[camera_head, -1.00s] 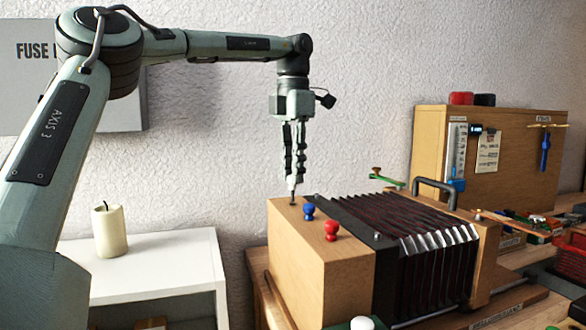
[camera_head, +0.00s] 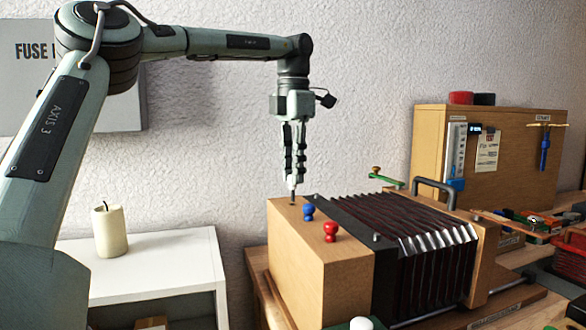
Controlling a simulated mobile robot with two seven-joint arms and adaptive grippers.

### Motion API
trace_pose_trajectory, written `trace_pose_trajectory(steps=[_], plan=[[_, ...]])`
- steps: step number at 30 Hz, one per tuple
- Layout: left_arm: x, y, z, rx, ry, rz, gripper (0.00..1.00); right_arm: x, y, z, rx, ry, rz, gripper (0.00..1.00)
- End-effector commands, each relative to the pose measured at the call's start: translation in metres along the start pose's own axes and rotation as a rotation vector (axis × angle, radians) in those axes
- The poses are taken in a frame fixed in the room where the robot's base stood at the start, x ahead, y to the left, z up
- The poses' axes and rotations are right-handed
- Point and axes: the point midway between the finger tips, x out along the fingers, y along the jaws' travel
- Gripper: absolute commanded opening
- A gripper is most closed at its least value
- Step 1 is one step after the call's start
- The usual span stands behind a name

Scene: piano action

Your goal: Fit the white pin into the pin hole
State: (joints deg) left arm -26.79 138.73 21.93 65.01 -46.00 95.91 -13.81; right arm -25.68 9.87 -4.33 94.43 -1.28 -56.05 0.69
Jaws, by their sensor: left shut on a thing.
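My left gripper (camera_head: 293,177) hangs straight down over the far left corner of the wooden block at the end of the bellows box. It is shut on the white pin (camera_head: 292,184), whose small white head shows just below the fingertips. The pin's thin dark shank points down, close to upright, to a dark spot on the block's top (camera_head: 281,212) where the pin hole appears to be. I cannot tell how deep the shank sits. A blue pin (camera_head: 309,212) and a red pin (camera_head: 330,231) stand upright in the same block, in a row toward the front. My right gripper is not in view.
Black pleated bellows (camera_head: 420,240) lie right of the block. A candle (camera_head: 110,230) stands on a white shelf (camera_head: 180,265) at left. A wooden cabinet (camera_head: 505,160) with gauges stands at back right. Tools and trays crowd the right side.

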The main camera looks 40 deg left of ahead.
Motion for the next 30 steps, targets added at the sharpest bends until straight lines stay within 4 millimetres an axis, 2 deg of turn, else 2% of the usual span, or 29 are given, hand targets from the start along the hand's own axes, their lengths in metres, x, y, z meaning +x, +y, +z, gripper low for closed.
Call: trace_pose_trajectory(steps=[30], plan=[[0.016,0.001,-0.001,-0.001,0.000,0.000,0.02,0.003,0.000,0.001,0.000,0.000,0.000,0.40]])
